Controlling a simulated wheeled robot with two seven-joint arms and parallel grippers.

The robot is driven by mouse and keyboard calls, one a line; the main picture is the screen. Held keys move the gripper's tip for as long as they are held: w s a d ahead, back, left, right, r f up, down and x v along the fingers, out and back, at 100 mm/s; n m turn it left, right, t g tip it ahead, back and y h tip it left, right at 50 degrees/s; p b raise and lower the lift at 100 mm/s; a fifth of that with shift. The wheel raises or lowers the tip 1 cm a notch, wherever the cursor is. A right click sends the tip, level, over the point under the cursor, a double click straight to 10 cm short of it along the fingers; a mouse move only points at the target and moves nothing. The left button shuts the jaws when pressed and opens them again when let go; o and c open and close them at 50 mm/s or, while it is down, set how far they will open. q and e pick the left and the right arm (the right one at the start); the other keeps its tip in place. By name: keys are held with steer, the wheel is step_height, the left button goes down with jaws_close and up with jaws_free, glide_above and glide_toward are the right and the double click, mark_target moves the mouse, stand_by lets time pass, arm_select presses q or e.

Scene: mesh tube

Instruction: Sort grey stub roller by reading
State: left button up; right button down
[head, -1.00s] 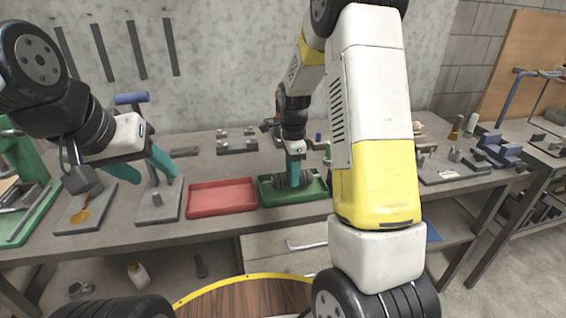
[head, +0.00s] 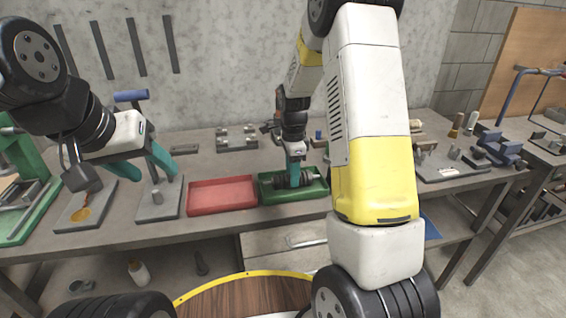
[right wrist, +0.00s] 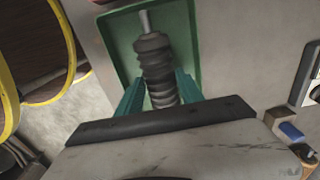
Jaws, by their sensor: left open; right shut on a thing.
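The grey stub roller (right wrist: 157,70), dark and ribbed with a paler bare stub at one end, is in the green tray (right wrist: 192,25). My right gripper (right wrist: 160,90) has its teal fingers on both sides of the ribbed body and is shut on it. In the head view this gripper (head: 294,180) is down at the green tray (head: 266,194), with the roller (head: 308,179) lying roughly along the tray. Whether it touches the tray floor I cannot tell. My left gripper (head: 143,166) is open and empty, above the bench at the left.
A red tray (head: 222,207) stands empty left of the green one. A blue-handled stand (head: 158,212) is under my left gripper. Metal blocks (head: 236,144) lie behind the trays.

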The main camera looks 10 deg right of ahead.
steer(key=shift+f, duration=0.1)
steer(key=c, duration=0.7)
jaws_free()
steer(key=shift+o, duration=0.2)
step_height(320, 180, up, 15)
steer(key=shift+f, duration=0.15)
stand_by(0.3)
